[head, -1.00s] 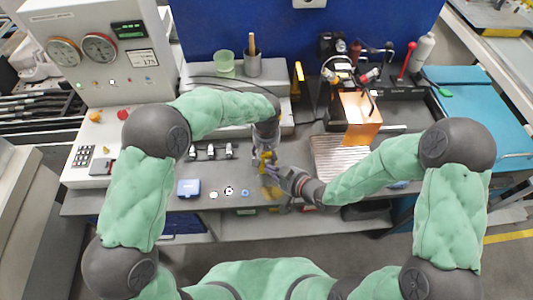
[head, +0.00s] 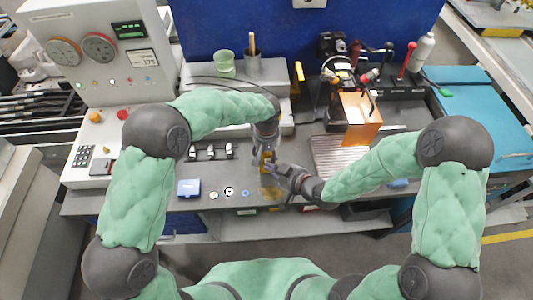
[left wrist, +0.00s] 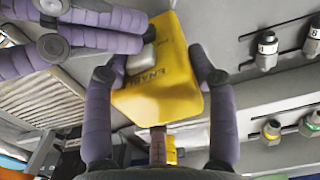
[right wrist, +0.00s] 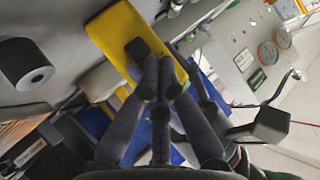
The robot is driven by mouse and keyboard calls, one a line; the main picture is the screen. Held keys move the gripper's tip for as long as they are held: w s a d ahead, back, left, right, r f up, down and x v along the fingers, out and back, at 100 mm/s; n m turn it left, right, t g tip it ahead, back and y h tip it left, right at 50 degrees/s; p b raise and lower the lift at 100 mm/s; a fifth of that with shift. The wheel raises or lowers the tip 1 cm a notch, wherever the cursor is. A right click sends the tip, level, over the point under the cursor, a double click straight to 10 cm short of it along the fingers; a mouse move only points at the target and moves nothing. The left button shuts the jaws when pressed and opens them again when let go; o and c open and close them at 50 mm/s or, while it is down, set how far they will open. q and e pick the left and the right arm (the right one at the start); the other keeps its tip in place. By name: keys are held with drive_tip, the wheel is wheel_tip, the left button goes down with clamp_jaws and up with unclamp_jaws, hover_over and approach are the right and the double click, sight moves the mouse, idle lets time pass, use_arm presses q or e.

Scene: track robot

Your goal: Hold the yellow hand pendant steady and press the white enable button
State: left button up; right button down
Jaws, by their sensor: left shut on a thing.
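The yellow hand pendant (left wrist: 168,85) is between the fingers of my left gripper (left wrist: 158,85), which is shut on it. It also shows in the right wrist view (right wrist: 118,38) and, small and mostly covered, in the head view (head: 266,157). Lettering reading "ENABLE" is beside the whitish enable button (left wrist: 141,60). My right gripper (left wrist: 143,30) comes in from the upper left with its fingers together, its tips at the pendant beside the button. In the right wrist view its fingertips (right wrist: 162,80) overlap the pendant's edge. I cannot tell whether they touch the button.
The grey bench (head: 212,175) holds a blue box (head: 188,187), a green cup (head: 224,62) and a control cabinet (head: 98,50) at left. An orange clear guard (head: 361,118) and a ribbed plate (head: 335,155) stand right of the hands. Small connectors line a panel near the pendant.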

idle(0.3)
drive_tip(key=shift+s+d, duration=0.1)
drive_tip(key=shift+s, duration=0.8)
drive_tip(key=s, duration=0.6)
drive_tip(key=shift+d, duration=0.2)
use_arm(q)
drive_tip(key=o, duration=1.6)
drive_tip(key=shift+o, duration=0.2)
